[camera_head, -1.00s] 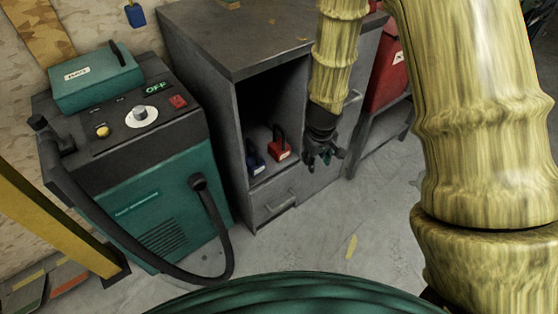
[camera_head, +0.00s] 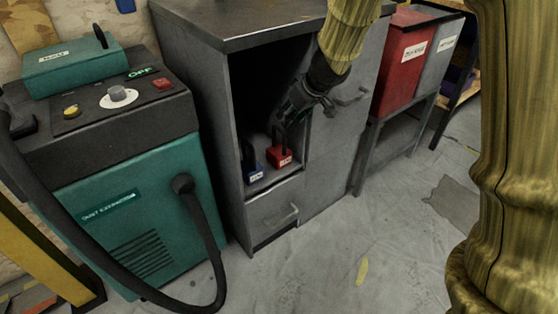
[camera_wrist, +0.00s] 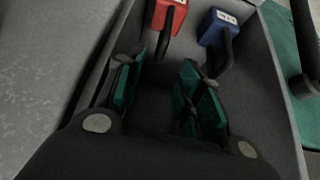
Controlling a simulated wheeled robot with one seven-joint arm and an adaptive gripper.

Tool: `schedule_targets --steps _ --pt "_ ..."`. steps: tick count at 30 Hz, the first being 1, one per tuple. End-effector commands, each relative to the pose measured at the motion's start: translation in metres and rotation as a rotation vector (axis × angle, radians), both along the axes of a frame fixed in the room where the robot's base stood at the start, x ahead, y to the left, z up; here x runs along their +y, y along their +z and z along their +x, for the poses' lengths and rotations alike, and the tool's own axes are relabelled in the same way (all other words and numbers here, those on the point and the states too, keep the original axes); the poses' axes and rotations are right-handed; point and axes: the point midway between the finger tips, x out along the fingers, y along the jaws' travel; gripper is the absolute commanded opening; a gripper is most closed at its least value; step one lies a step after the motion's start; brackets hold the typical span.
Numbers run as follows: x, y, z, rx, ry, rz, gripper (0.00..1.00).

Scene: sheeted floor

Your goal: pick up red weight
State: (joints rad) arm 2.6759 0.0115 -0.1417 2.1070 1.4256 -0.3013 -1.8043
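The red weight (camera_head: 280,156) is a small red block with a dark upright handle and a white label. It stands on the shelf inside the grey cabinet's open compartment, right of a blue weight (camera_head: 252,168) of the same kind. In the wrist view the red weight (camera_wrist: 168,14) is at the top centre, with the blue weight (camera_wrist: 217,28) to its right. My gripper (camera_head: 288,112) is at the compartment opening, above the red weight. In the wrist view my gripper (camera_wrist: 160,88) has its green-padded fingers apart with nothing between them. The red weight's handle lies beyond the fingertips.
The grey cabinet (camera_head: 190,75) has side walls around the compartment and a drawer (camera_head: 275,214) below. A green dust extractor (camera_head: 130,230) with a black hose stands at left. A red bin (camera_head: 403,60) stands on a rack at right. The floor (camera_head: 330,260) in front is clear.

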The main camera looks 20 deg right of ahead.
Motion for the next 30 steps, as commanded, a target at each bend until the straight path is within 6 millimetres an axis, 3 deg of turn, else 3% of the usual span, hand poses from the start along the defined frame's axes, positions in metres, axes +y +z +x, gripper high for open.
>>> schedule_targets --steps 9,20,30 --pt "0.008 -0.037 0.021 0.002 0.001 0.0 0.38" --pt "0.012 -0.052 0.031 0.002 0.0 -0.001 0.38" --pt "0.021 -0.084 0.052 0.002 0.001 -0.001 0.38"
